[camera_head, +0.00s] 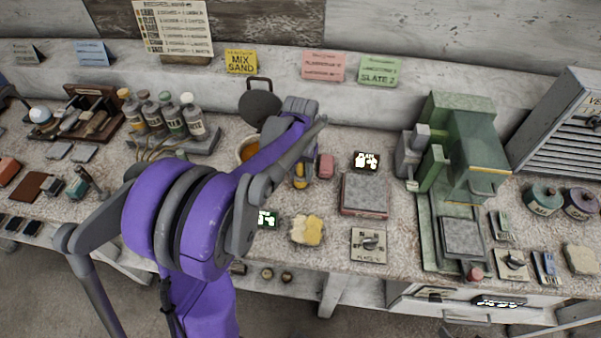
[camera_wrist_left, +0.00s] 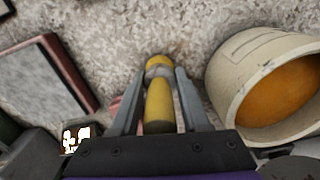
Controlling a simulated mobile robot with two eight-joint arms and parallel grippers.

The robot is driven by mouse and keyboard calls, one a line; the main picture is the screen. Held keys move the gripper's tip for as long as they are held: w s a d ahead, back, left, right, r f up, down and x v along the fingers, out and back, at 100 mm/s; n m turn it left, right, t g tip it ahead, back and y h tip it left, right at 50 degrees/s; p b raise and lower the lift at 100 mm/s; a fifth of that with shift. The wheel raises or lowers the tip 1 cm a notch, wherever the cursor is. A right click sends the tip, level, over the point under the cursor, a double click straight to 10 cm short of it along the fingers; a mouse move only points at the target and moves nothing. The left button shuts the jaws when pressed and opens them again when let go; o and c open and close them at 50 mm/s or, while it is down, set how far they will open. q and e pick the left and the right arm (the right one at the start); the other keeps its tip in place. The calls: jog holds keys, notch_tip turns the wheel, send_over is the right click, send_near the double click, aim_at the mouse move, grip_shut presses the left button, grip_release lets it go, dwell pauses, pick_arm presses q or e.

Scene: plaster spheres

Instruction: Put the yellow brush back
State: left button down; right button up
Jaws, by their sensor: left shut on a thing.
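The yellow brush (camera_wrist_left: 159,108) is between the two fingers of my left gripper (camera_wrist_left: 160,78) in the left wrist view. Its yellow handle has a pale grey band near the far end. In the head view a small part of the yellow brush (camera_head: 300,182) shows below my left gripper (camera_head: 301,170), over the bench; my purple arm covers much around it. The left gripper is shut on the brush. I cannot tell whether the brush touches the bench. My right gripper is in neither view.
A cream pot with orange contents (camera_wrist_left: 225,85) stands close beside the gripper; its orange inside also shows in the head view (camera_head: 246,151). A red-edged slab (camera_head: 364,195), a pink block (camera_head: 326,166), a small display (camera_head: 366,161) and a yellow sponge (camera_head: 307,230) are near. A green machine (camera_head: 474,150) stands right.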

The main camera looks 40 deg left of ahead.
pick_arm(q)
jog(key=shift+f, duration=0.25)
jog(key=shift+c, duration=1.9)
grip_release()
jog(key=shift+r, duration=0.1)
jog(key=shift+r, duration=0.5)
notch_tip(320, 180, up, 11)
jog(key=shift+f+p, duration=0.2)
jog(key=shift+p, duration=0.3)
jog(key=shift+r, duration=0.25)
jog(key=shift+s+d+r, duration=0.1)
jog(key=shift+s+d, duration=0.1)
jog(key=shift+d, duration=0.2)
jog(key=s+d+f+m+t, duration=0.1)
jog(key=s+d+f, duration=0.1)
jog(key=s+d, duration=0.3)
jog(key=s+d+f+m+t, duration=0.1)
jog(key=s+d+f+t, duration=0.1)
jog(key=s+d, duration=0.3)
jog(key=s+d+f+m+t, duration=0.2)
jog(key=s+d+f, duration=0.2)
jog(key=s+d, duration=0.1)
jog(key=shift+s+f, duration=0.1)
